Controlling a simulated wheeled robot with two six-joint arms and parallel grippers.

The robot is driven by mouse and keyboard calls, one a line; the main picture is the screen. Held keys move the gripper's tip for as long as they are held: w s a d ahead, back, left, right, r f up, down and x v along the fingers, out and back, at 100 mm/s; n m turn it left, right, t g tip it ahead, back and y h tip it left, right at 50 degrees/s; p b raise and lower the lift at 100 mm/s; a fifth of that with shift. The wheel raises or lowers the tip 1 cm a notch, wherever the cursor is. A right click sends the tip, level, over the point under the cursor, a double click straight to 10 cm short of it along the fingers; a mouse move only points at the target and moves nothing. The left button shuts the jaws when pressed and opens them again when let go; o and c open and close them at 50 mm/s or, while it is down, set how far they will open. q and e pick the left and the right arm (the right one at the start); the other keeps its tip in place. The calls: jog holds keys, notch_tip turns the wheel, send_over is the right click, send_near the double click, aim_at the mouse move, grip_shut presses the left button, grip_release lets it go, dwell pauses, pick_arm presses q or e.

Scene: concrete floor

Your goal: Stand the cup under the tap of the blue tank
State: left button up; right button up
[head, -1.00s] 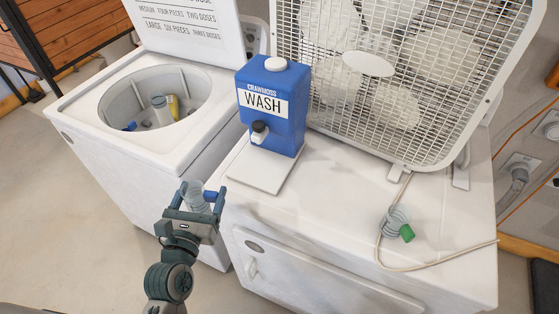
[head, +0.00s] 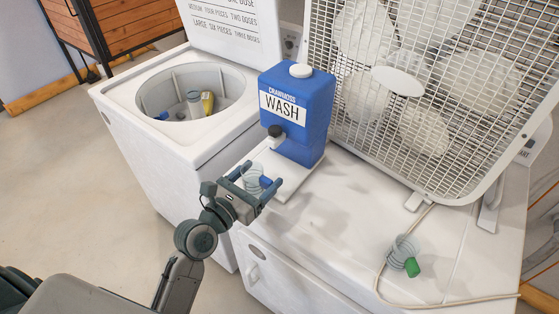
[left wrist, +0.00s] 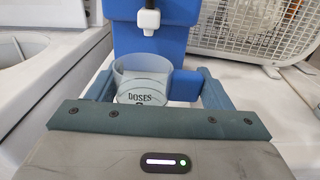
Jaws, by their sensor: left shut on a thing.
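The clear cup (head: 253,178) with a blue handle is held between the fingers of my left gripper (head: 262,177). In the left wrist view the cup (left wrist: 142,80) looks upright and bears the word "DOSES". The blue tank (head: 305,110), labelled WASH, stands on the white machine top. Its tap (head: 275,133) has a dark knob and a white spout. In the left wrist view the tap (left wrist: 148,18) is above and beyond the cup. The cup is at the near edge of the white plate (head: 297,187) below the tap. Whether it touches the plate cannot be told.
A second clear cup with a green handle (head: 403,252) is on the machine top at right, beside a cord (head: 378,275). A large white box fan (head: 420,90) stands behind. An open washer (head: 130,100) at left holds several items. The machine top's middle is clear.

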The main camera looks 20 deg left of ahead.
aim_at(263, 173)
pick_arm(q)
jog(key=x, duration=0.4)
jog(key=shift+w, duration=0.35)
jog(key=p+x, duration=0.1)
jog(key=x, duration=0.3)
jog(key=shift+d, duration=0.1)
jog(key=shift+f, duration=0.9)
jog(key=shift+s, duration=0.15)
pick_arm(e)
jog(key=shift+w+a+r, duration=0.1)
jog(key=shift+a+r, duration=0.35)
jog(key=shift+a, duration=0.05)
jog(key=shift+d, duration=0.1)
pick_arm(q)
jog(key=shift+f, duration=0.1)
jog(key=o, duration=0.9)
jog(key=shift+o, duration=0.2)
pick_arm(e)
jog(key=shift+d, duration=0.4)
